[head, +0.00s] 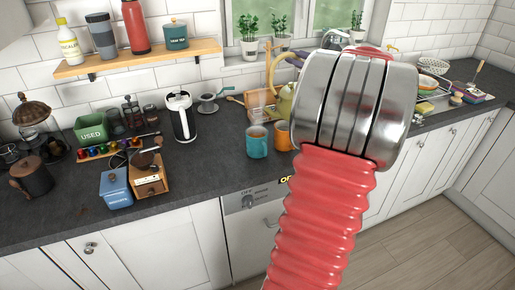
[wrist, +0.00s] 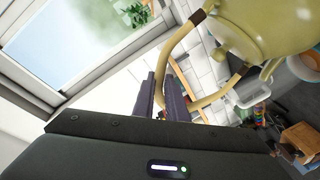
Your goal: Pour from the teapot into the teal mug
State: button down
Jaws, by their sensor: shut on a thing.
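The olive-yellow teapot (head: 284,101) shows in the head view behind my arm, which hides much of it. In the wrist view its body (wrist: 265,28) fills the upper right, and its curved handle passes between my fingers. My gripper (wrist: 163,108) is shut on that handle. The teal mug (head: 257,142) stands upright on the worktop, just left of and nearer than the teapot. I cannot tell whether the teapot's base touches the worktop. Its spout is not clear in the head view.
An orange mug (head: 283,136) stands right beside the teal mug, below the teapot. A wooden coffee grinder (head: 149,178) and blue box (head: 116,189) are further left. The front worktop left of the mugs is clear.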

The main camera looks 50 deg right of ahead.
jog(key=shift+m+t, duration=0.3)
jog(key=shift+m, duration=0.6)
jog(key=s+d, duration=0.1)
jog(key=d, duration=0.1)
jog(key=s+d, duration=0.1)
jog(key=d, duration=0.1)
jog(key=shift+s, duration=0.2)
jog(key=shift+a, duration=0.1)
jog(key=shift+s+d+b, duration=0.1)
jog(key=shift+d+b, duration=0.1)
jog(key=shift+b, duration=0.55)
jog(key=d+b, duration=0.1)
jog(key=b, duration=0.1)
jog(key=s+d+m+b, duration=0.1)
jog(key=d+f+m+b, duration=0.1)
jog(key=b, duration=0.1)
jog(key=shift+s+b, duration=0.3)
jog(key=shift+s, duration=0.1)
